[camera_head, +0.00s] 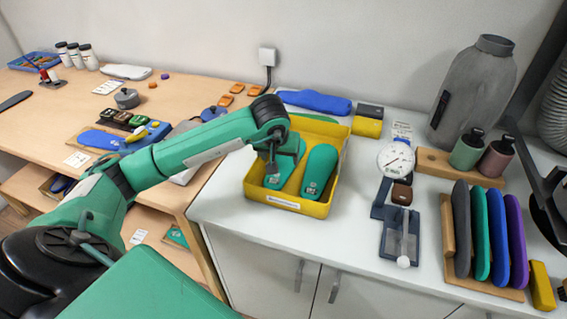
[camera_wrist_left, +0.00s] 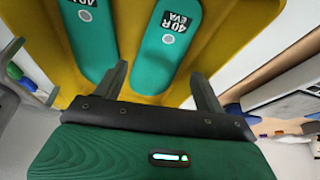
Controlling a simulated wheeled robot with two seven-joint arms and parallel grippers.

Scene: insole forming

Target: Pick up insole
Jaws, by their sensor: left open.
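Two green insoles lie side by side in a yellow tray (camera_head: 287,204) on the white counter. The right-hand insole (camera_head: 320,170) shows fully in the head view; the other insole (camera_head: 272,182) is partly covered by my left gripper (camera_head: 272,166). In the left wrist view, one insole (camera_wrist_left: 165,50) is marked 40 R EVA, and the second insole (camera_wrist_left: 92,38) is beside it. My left gripper (camera_wrist_left: 159,72) is open and empty, with the marked insole's end appearing between its fingertips. I cannot tell the height gap. My right gripper is not in view.
A dial gauge (camera_head: 396,160) stands right of the tray. A yellow block (camera_head: 367,127) and a blue item (camera_head: 314,101) lie behind the tray. A wooden table (camera_head: 180,93) with small parts adjoins on the left.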

